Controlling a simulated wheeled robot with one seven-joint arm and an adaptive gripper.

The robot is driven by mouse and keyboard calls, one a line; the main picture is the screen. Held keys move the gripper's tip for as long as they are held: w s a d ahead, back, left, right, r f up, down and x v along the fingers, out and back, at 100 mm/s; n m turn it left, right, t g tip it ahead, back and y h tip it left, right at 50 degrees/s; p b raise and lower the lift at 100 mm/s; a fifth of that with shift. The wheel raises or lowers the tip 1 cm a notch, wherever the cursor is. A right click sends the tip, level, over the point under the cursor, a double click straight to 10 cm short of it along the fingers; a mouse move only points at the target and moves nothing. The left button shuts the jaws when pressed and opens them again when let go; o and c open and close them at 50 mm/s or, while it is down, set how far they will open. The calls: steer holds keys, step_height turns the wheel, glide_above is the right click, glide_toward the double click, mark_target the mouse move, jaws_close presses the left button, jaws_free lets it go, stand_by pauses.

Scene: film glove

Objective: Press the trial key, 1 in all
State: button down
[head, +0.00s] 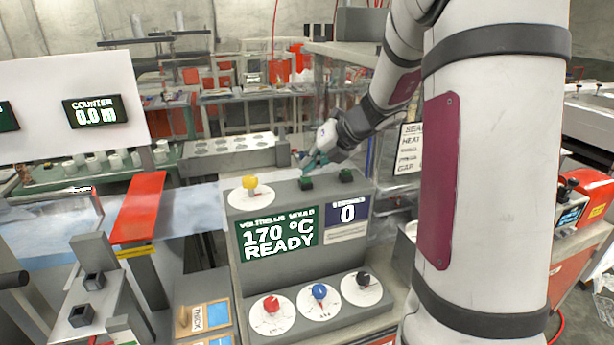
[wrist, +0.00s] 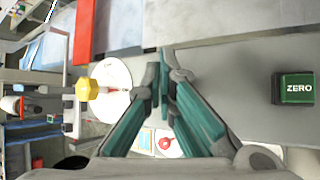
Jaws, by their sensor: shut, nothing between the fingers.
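The grey console (head: 355,262) carries two small dark green keys on its top. The left key (head: 306,183) is just below my gripper's fingertips, and its label cannot be read. The right key (head: 346,175) is beside it; in the wrist view a green key (wrist: 294,88) reads "ZERO". No key label reading "trial" is visible. My gripper (head: 308,166) is shut and empty, pointing down close above the left key; I cannot tell if it touches. In the wrist view the teal fingers (wrist: 162,85) meet and hide what lies behind them.
A yellow knob (head: 250,182) on a white dial stands left of the keys. The console screen (head: 279,241) reads 170 °C READY; a blue display (head: 347,214) shows 0. Red, blue and black knobs sit lower. A red bar (head: 139,206) crosses the film at left.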

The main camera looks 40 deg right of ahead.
steer(key=shift+r, duration=0.45)
steer(key=shift+r+p, duration=1.95)
steer(key=shift+r, duration=0.6)
